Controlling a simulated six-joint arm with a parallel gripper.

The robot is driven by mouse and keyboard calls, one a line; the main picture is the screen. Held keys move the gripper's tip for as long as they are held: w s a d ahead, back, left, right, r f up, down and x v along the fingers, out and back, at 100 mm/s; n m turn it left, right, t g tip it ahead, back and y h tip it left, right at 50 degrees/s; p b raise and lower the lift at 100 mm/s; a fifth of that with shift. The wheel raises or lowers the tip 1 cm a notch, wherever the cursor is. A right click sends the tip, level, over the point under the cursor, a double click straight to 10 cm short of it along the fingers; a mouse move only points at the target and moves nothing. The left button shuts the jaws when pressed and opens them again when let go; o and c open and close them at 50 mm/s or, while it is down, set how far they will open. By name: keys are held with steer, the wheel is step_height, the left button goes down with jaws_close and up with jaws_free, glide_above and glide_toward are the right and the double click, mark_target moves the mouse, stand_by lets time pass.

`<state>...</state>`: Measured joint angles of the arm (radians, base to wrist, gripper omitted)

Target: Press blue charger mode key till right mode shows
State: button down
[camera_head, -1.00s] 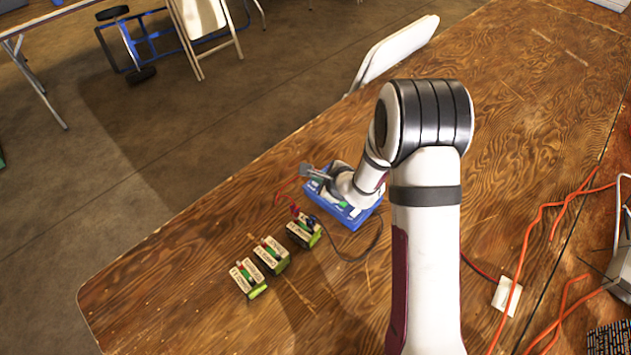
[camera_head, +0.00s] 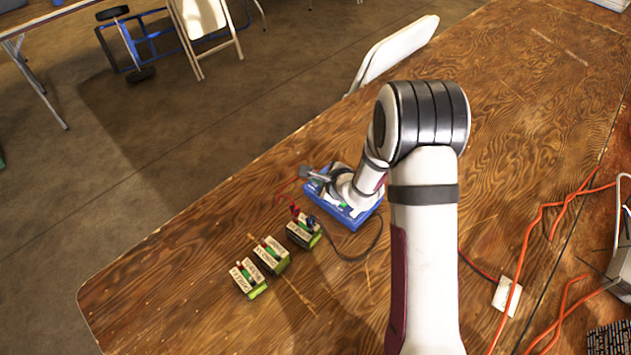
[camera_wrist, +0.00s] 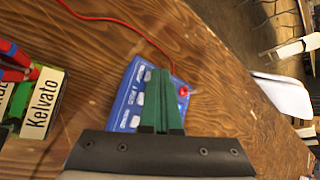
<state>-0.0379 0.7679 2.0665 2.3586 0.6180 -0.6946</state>
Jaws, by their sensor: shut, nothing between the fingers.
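The blue charger (camera_head: 352,219) lies on the wooden table, partly covered by my arm in the head view. The wrist view shows its blue face (camera_wrist: 121,108) with white keys and lettering too small to read. A red round part (camera_wrist: 183,91) sits at its right side. My gripper (camera_wrist: 161,72) has green fingers shut together with nothing between them, over the charger's face. I cannot tell whether the fingertips touch a key. The display and its mode are not readable.
Several labelled batteries stand left of the charger; the nearest (camera_head: 303,231) carries red and dark clips, and a battery labelled Kelvato (camera_wrist: 42,103) shows in the wrist view. A red lead (camera_wrist: 128,22) runs from the charger. Orange cords (camera_head: 541,212) lie at right.

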steer(key=shift+r, duration=0.7)
steer(key=shift+r, duration=2.5)
